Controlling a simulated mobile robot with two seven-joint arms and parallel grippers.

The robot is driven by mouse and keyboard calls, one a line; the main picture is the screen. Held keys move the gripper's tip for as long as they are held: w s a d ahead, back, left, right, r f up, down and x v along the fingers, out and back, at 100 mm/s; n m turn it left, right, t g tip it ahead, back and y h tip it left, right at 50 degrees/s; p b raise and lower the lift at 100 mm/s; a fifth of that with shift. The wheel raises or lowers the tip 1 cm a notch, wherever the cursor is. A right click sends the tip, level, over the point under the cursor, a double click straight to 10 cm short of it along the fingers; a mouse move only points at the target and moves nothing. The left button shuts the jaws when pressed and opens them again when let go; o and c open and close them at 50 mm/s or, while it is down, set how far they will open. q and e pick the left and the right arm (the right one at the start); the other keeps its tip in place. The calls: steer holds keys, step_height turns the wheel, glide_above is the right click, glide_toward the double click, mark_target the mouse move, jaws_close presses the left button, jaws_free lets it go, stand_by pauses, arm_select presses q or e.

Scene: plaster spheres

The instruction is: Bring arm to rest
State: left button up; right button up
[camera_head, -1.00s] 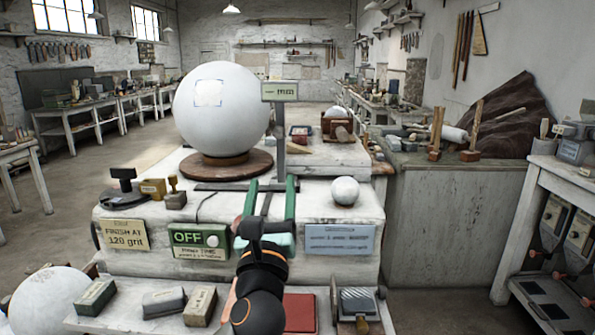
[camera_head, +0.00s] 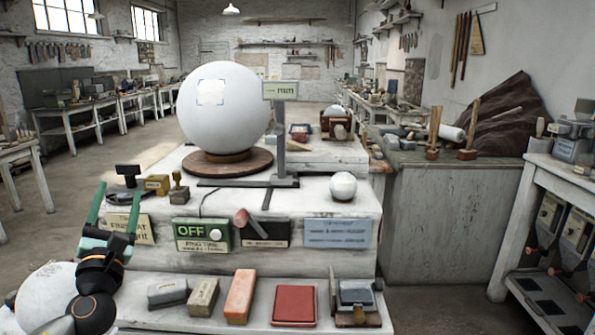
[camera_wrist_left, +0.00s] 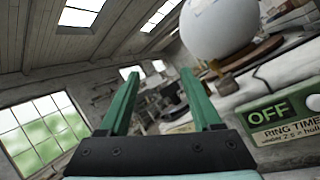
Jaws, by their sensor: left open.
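My left gripper (camera_head: 114,210) is at the left front of the plaster bench in the head view. Its two green fingers point up and stand apart, with nothing between them. It partly covers the yellow "finish at" sign (camera_head: 146,231). In the left wrist view the open fingers (camera_wrist_left: 160,100) show with windows and roof behind them. The large white sphere (camera_head: 222,108) rests on a round brown base (camera_head: 227,164) on the bench, apart from the gripper. My right gripper does not show.
A green OFF box (camera_head: 202,235) is on the bench front. A small white ball (camera_head: 343,187) sits on the bench top. Blocks, an orange bar (camera_head: 240,296) and a red pad (camera_head: 294,305) lie on the lower ledge. Another white sphere (camera_head: 38,290) is behind my arm at lower left.

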arm_select(q)
steer(key=s+a+f+n+g+h, duration=0.1)
steer(key=s+f+n+g, duration=0.25)
steer(key=f, duration=0.65)
steer(key=s+a+f+n+g+h, duration=0.15)
steer(key=f+n, duration=0.35)
steer(key=f, duration=0.5)
steer(key=s+a+f+n+g+h, duration=0.1)
steer(key=s+f+n+g, duration=0.25)
steer(key=f, duration=0.65)
steer(key=s+f+n+g+h, duration=0.2)
steer(key=s+f+n+g, duration=0.4)
steer(key=s+f+n, duration=1.3)
steer(key=s+d+n+h, duration=0.1)
steer(key=s+d+n, duration=0.1)
steer(key=d, duration=0.8)
steer(key=s+d+n+t+p, duration=0.1)
steer(key=d+n, duration=0.3)
steer(key=d, duration=0.6)
steer(key=shift+s+d+r+n+h, duration=0.15)
steer(key=shift+s+r+n+h, duration=0.25)
steer(key=shift+s, duration=0.3)
